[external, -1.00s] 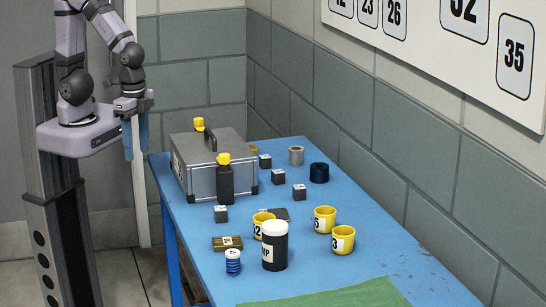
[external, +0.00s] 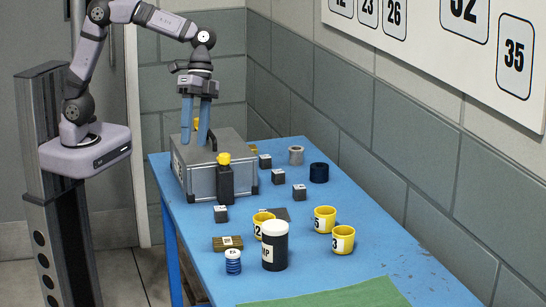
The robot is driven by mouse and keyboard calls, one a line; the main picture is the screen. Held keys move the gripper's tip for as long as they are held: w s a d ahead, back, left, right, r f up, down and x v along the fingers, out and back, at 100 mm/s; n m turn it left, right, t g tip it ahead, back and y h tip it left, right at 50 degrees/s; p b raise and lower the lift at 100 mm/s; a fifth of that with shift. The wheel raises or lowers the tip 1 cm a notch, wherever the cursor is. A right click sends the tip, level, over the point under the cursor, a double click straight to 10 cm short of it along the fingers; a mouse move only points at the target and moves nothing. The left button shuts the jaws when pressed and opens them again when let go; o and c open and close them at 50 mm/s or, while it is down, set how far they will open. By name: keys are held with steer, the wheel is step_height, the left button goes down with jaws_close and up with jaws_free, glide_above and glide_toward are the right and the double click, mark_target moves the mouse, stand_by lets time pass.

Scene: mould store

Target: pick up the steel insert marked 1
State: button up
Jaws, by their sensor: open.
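Several small dark steel blocks with pale labels lie on the blue table: one near the back (external: 265,161), one just in front of it (external: 278,177), one further right (external: 299,191) and one at the left front (external: 221,213). Their marks are too small to read, so I cannot tell which is marked 1. My gripper (external: 196,143) is open and empty, its blue fingers pointing down. In the picture it overlaps the top of the grey metal case (external: 205,184), left of and higher than the blocks.
A dark bottle with a yellow cap (external: 225,184) stands before the case. Yellow numbered cups (external: 325,220), a black white-lidded jar (external: 274,247), a blue coil (external: 233,262) and a brass block (external: 227,243) stand nearer. A green cloth (external: 340,293) covers the front. The wall borders the right.

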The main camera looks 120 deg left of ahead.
steer(key=shift+m+t+h, duration=0.5)
steer(key=shift+t+h, duration=0.3)
steer(key=shift+t, duration=0.1)
steer(key=w+a, duration=0.2)
steer(key=w+a+b, duration=0.1)
steer(key=w+a, duration=0.1)
steer(key=w+a+f+b, duration=0.1)
steer(key=a, duration=0.1)
steer(key=shift+w, duration=0.4)
steer(key=w+a+b, duration=0.1)
steer(key=a, duration=0.1)
steer(key=w+a+m+t+b, duration=0.1)
steer(key=a, duration=0.1)
steer(key=w+a+t+h+b, duration=0.1)
steer(key=a, duration=0.1)
steer(key=shift+w+a+m, duration=0.25)
steer(key=shift+a+m, duration=0.05)
steer(key=shift+a, duration=0.1)
steer(key=s+a+m+t+h+b, duration=0.2)
steer(key=a+m+t+b, duration=0.3)
steer(key=a, duration=1.1)
glide_toward(278, 171)
steer(key=x, duration=0.3)
steer(key=shift+a+f, duration=0.1)
steer(key=shift+f, duration=0.05)
steer(key=shift+p+x, duration=1.45)
steer(key=shift+x, duration=1.7)
steer(key=shift+w+d+f, duration=0.25)
steer(key=shift+w+d, duration=0.1)
steer(key=shift+d, duration=0.05)
